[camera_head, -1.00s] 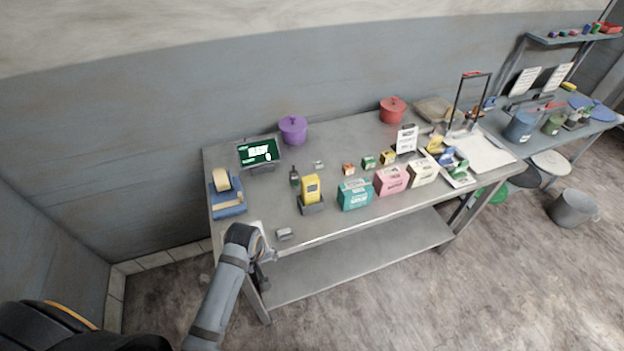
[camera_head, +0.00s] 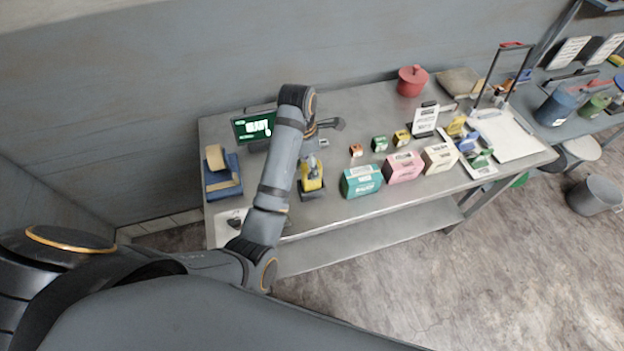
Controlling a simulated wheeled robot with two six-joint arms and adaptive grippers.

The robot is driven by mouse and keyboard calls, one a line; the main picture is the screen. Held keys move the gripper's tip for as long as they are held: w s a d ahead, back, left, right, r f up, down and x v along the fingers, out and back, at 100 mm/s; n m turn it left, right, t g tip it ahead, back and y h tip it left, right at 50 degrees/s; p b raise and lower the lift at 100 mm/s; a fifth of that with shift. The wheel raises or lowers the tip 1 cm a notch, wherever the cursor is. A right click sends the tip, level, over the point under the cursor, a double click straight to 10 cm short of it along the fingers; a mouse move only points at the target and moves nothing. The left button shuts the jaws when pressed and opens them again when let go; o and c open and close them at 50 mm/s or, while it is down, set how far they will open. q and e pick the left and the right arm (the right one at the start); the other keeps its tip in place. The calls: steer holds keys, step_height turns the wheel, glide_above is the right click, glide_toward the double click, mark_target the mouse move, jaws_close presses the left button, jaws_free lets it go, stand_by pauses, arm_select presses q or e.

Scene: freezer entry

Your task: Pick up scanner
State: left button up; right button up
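A yellow handheld device, likely the scanner (camera_head: 312,182), stands upright in a dark cradle near the front of the steel table (camera_head: 350,209). My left arm reaches in from the left over the table. My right gripper is not in view.
A green-lit screen (camera_head: 255,127) and a blue tape dispenser (camera_head: 222,186) are left of my arm. Teal (camera_head: 361,182), pink (camera_head: 403,168) and cream (camera_head: 438,158) boxes stand right of the device. A red pot (camera_head: 411,82) is behind.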

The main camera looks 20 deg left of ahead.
arm_select(q)
step_height(320, 180, down, 2)
steer(key=shift+w+d+f+p, duration=0.15)
steer(key=shift+f+p, duration=0.1)
steer(key=shift+p, duration=0.6)
steer(key=shift+w+f, duration=0.2)
steer(key=shift+f, duration=0.1)
steer(key=f, duration=0.1)
steer(key=f+p, duration=0.1)
steer(key=f, duration=0.1)
steer(key=f+p, duration=0.1)
steer(key=shift+w+f, duration=0.25)
steer(key=shift+f, duration=0.1)
steer(key=shift+w+f, duration=0.1)
steer(key=shift+f, duration=0.15)
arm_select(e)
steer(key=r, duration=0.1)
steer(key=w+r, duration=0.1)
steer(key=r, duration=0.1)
arm_select(q)
jaws_close()
